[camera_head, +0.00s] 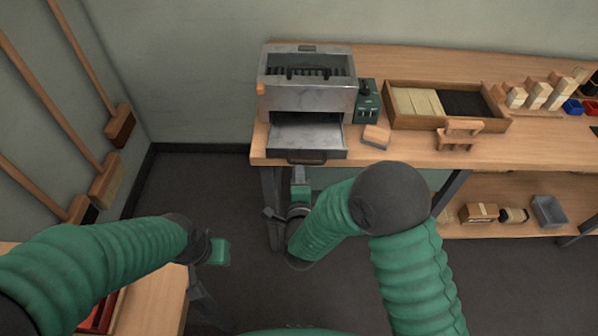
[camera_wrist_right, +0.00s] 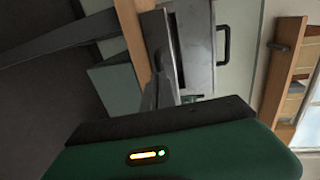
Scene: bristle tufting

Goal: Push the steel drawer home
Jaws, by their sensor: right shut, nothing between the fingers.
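The steel drawer (camera_head: 306,134) is out of the steel machine (camera_head: 306,97) and sticks forward to the front edge of the bench. Its dark handle (camera_head: 306,157) lies along its front. My right gripper (camera_head: 300,172) is shut and empty, just below and in front of that handle; I cannot tell whether it touches. In the right wrist view, the shut fingers (camera_wrist_right: 158,85) reach up beside grey steel (camera_wrist_right: 193,45), turned sideways, with a black handle (camera_wrist_right: 223,45) on it. My left gripper (camera_head: 218,251) hangs low over the floor, far from the drawer; its fingers are unclear.
A lower shelf (camera_head: 510,228) holds small items. Brooms lean on the left wall.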

